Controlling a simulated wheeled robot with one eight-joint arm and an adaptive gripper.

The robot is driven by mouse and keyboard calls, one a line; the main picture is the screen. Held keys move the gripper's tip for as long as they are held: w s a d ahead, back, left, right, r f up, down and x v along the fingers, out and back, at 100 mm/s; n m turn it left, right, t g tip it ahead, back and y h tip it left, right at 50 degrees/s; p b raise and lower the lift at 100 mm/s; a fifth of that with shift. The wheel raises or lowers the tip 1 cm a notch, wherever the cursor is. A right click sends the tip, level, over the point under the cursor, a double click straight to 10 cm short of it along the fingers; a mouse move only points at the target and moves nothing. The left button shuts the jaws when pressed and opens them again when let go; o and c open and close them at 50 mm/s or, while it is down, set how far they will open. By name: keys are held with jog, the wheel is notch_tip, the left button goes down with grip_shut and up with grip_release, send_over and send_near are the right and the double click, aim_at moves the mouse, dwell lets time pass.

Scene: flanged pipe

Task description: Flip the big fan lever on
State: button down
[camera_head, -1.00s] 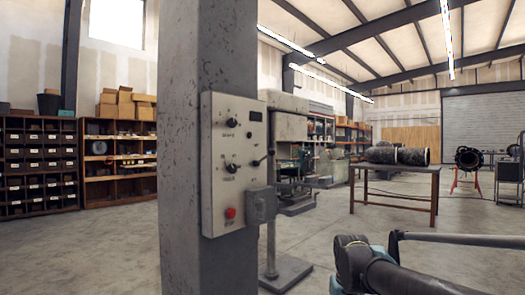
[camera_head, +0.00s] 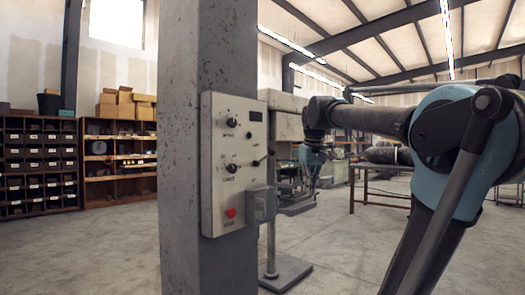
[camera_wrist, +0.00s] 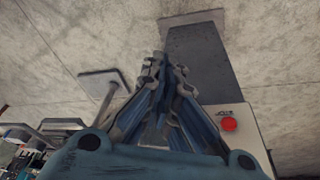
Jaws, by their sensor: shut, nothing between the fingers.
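A grey control panel (camera_head: 225,165) is fixed to the steel pillar. A small dark lever (camera_head: 263,160) sticks out at its right side, tilted up to the right. I cannot read its label. Black knobs (camera_head: 231,168) and a red button (camera_head: 231,212) are on the panel face. The lever is not visible there.
A grey box (camera_head: 262,206) juts from the panel's lower right, close to my gripper. The pillar (camera_head: 185,150) stands behind the panel. A stand with a square base (camera_head: 285,272) is behind it. A table (camera_head: 362,168) with pipe is farther back. Open floor lies left.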

jog(key=w+a+r+n, duration=0.2)
jog(key=w+a+r, duration=0.3)
jog(key=r, duration=0.4)
jog(key=w+a+r+n, duration=0.2)
jog(key=w+a+r, duration=0.3)
jog(key=a+r, duration=0.2)
jog(key=w+a+r+n+y, duration=0.1)
jog(key=w+a+r+n, duration=0.1)
jog(key=w+a+r, duration=0.4)
jog(key=shift+a+r+n, duration=0.2)
jog(key=shift+r+n, duration=0.1)
jog(key=shift+r, duration=2.05)
jog(key=shift+w+f, duration=0.1)
jog(key=shift+f, duration=0.1)
jog(key=x, duration=1)
jog(key=shift+w, duration=0.15)
jog(key=shift+s+d+f, duration=0.2)
jog(key=shift+d+f, duration=0.3)
jog(key=shift+f, duration=0.25)
jog(key=shift+s+d+f, duration=0.15)
jog(key=shift+d+f, duration=0.35)
jog(key=shift+f, duration=0.25)
